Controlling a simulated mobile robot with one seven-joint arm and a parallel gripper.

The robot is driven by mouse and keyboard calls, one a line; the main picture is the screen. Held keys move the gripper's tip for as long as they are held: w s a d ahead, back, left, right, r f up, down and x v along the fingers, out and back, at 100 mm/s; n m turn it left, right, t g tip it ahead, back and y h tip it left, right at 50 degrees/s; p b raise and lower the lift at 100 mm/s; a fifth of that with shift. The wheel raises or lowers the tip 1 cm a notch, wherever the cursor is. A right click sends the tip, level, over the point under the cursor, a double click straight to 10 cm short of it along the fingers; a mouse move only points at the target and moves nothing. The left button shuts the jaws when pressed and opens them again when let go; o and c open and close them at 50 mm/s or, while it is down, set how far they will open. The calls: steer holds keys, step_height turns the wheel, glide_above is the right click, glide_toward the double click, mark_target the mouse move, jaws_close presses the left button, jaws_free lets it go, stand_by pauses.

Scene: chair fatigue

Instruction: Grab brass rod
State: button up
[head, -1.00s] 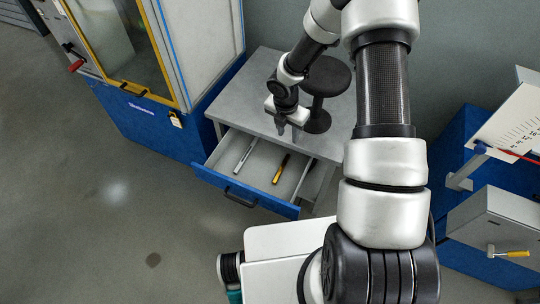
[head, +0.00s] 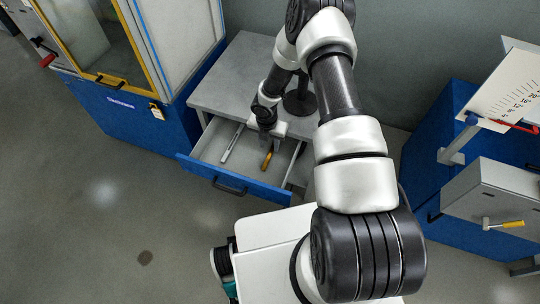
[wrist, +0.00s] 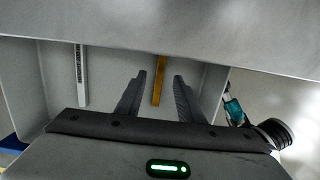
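A brass-coloured rod (head: 266,160) lies in the open drawer (head: 212,170), right of its middle. It also shows in the wrist view (wrist: 158,82), where it lies between my two fingers as seen from above. My gripper (head: 268,138) is over the back part of the drawer near the rod's far end. In the wrist view its fingers (wrist: 158,90) are spread apart with nothing held between them. How high the fingers are above the rod is hard to tell. A silver rod (head: 232,143) lies further left in the drawer and shows in the wrist view (wrist: 81,75).
The grey tabletop (head: 235,75) overhangs the drawer's back. A black round-based stand (head: 300,100) is on it. A blue cabinet with a yellow-framed door (head: 95,45) stands left.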

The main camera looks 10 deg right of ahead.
mark_target(270, 153)
step_height(270, 153, down, 5)
steer(key=shift+f+b, duration=0.1)
steer(key=shift+b, duration=0.5)
jaws_close()
